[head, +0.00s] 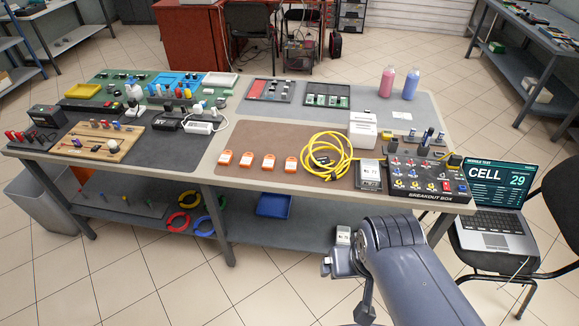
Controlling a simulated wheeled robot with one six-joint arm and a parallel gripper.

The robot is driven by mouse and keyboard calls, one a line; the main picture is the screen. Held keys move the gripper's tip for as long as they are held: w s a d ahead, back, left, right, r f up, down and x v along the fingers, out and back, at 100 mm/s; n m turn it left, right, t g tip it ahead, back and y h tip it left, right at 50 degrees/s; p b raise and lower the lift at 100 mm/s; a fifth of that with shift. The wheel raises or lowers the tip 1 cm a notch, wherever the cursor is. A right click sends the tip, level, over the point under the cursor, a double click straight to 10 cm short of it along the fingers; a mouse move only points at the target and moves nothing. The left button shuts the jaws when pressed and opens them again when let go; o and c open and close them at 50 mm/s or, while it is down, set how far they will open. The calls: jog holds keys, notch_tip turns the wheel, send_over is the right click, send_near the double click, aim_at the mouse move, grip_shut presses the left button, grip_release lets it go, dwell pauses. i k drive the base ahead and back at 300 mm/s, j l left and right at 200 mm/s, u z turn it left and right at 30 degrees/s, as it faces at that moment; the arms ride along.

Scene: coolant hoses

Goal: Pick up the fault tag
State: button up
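Several small orange-and-white tag-like pieces lie apart in a row on the brown mat of the bench; the leftmost piece (225,157) and the rightmost piece (291,165) mark its ends. They are the likeliest fault tags in view, but their print is too small to read. My gripper (363,301) is at the lower right, in front of the bench and well away from these pieces. Its fingers are mostly hidden or too small to make out, so I cannot tell whether it is open or holds anything.
A coiled yellow cable (326,157) lies right of the orange pieces. A laptop (494,205) sits on a chair to the right. The brown mat's front left is clear.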

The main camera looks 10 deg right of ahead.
aim_at(291, 162)
jog(key=i+l, duration=0.75)
jog(key=u, duration=0.05)
